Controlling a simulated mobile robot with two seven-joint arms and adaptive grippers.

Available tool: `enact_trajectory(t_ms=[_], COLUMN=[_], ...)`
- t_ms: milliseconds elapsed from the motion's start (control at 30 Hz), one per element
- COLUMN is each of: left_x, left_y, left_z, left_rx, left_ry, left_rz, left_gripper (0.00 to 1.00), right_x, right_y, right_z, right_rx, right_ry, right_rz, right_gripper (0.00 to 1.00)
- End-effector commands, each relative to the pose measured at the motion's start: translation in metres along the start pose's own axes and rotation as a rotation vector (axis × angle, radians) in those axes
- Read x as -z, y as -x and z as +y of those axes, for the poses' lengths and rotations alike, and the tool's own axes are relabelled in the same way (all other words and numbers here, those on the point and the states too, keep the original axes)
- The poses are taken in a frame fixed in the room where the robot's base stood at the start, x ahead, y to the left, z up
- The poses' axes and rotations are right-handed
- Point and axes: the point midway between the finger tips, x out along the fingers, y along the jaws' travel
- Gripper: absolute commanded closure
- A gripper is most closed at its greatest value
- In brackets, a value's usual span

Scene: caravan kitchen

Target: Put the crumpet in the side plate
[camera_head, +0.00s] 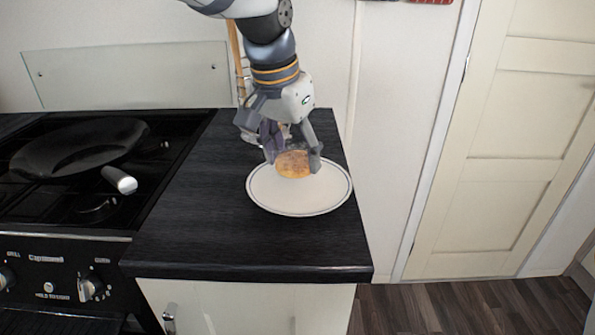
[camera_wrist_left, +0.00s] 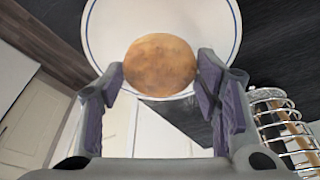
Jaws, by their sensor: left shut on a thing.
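The crumpet (camera_head: 294,164) is round and golden brown. My left gripper (camera_head: 295,164) is shut on it, with one finger at each side. The side plate (camera_head: 300,200) is white with a dark rim line and lies on the black worktop. In the head view the crumpet overlaps the far part of the plate; I cannot tell whether it touches it. In the left wrist view the crumpet (camera_wrist_left: 160,65) is between the fingertips, with the plate (camera_wrist_left: 105,25) behind it. My right gripper is not in view.
A black pan (camera_head: 80,145) sits on the hob at left. A wire rack (camera_wrist_left: 280,125) stands beside the gripper in the left wrist view. The black worktop (camera_head: 200,215) is clear left of the plate. Its right edge is close to the plate.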

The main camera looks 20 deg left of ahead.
Motion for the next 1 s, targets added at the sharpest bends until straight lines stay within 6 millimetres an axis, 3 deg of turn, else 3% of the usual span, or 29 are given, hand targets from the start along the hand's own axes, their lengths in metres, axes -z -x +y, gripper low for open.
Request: enact_trajectory(t_ms=[200, 333, 667, 700, 767, 1000], left_x=[0.01, 0.002, 0.0, 0.001, 0.001, 0.001], left_y=[-0.029, -0.049, -0.053, -0.053, -0.053, -0.053], left_z=[-0.004, -0.003, -0.003, -0.003, -0.003, -0.003], left_rx=[-0.002, -0.001, 0.0, 0.0, 0.0, 0.0], left_ry=[0.0, 0.0, -0.001, -0.001, -0.001, -0.001], left_rz=[-0.006, -0.002, 0.001, 0.001, 0.001, 0.001], left_gripper=[0.69, 0.69, 0.69, 0.36, 0.23, 0.23], right_x=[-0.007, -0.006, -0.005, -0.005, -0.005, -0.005], right_y=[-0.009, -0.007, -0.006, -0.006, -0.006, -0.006], right_z=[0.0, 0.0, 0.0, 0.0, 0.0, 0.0], right_rx=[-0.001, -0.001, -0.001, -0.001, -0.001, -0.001], right_ry=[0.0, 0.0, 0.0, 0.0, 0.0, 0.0], right_rz=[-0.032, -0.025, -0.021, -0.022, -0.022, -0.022], right_gripper=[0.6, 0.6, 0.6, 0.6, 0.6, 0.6])
